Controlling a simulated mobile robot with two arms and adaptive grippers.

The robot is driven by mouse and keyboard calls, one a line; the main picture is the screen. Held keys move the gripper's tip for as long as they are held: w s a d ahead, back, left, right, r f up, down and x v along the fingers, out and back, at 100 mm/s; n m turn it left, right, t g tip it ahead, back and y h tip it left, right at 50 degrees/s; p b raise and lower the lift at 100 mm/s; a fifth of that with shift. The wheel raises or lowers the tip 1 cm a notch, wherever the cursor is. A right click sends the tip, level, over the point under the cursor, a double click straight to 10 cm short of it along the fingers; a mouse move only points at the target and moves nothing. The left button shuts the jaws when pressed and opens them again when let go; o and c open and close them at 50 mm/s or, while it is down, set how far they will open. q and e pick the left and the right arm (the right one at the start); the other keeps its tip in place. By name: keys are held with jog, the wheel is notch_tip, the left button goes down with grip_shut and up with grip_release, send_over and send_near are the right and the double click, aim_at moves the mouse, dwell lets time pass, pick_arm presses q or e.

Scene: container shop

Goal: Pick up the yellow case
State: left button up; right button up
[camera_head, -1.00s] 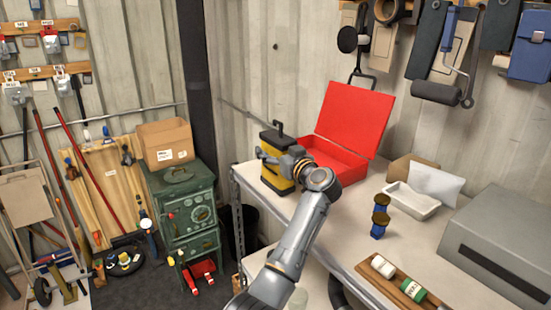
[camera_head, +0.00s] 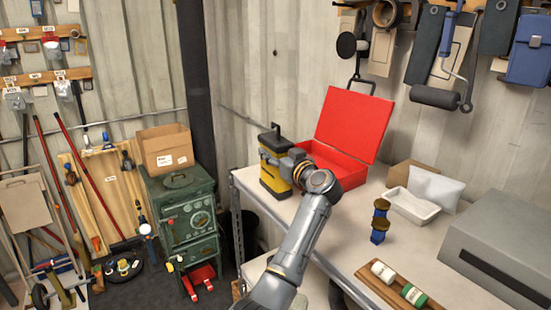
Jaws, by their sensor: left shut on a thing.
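The yellow case (camera_head: 270,176) is a black-and-yellow box with a black top handle. It stands upright at the left end of the workbench (camera_head: 330,215). My left arm reaches up from the bottom middle. My left gripper (camera_head: 288,164) is at the right side of the case and shut on it. Its fingertips are hard to make out against the dark parts of the case. I cannot tell whether the case is clear of the bench top. My right gripper is not in view.
An open red toolbox (camera_head: 352,125) stands right behind the case. A white tray (camera_head: 412,207), small blue-and-brown items (camera_head: 379,222), a wooden rack with bottles (camera_head: 395,284) and a grey machine (camera_head: 505,245) are further right. A green stove (camera_head: 185,215) stands left of the bench.

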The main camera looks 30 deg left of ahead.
pick_arm(q)
jog(key=shift+r+b, duration=0.3)
jog(key=shift+r, duration=0.25)
jog(key=s+d+r+b, duration=0.4)
jog(key=s+r+b, duration=0.1)
jog(key=s+r, duration=0.6)
jog(key=shift+s+d+r, duration=0.2)
jog(key=shift+s, duration=1.05)
jog(key=shift+a+f, duration=0.1)
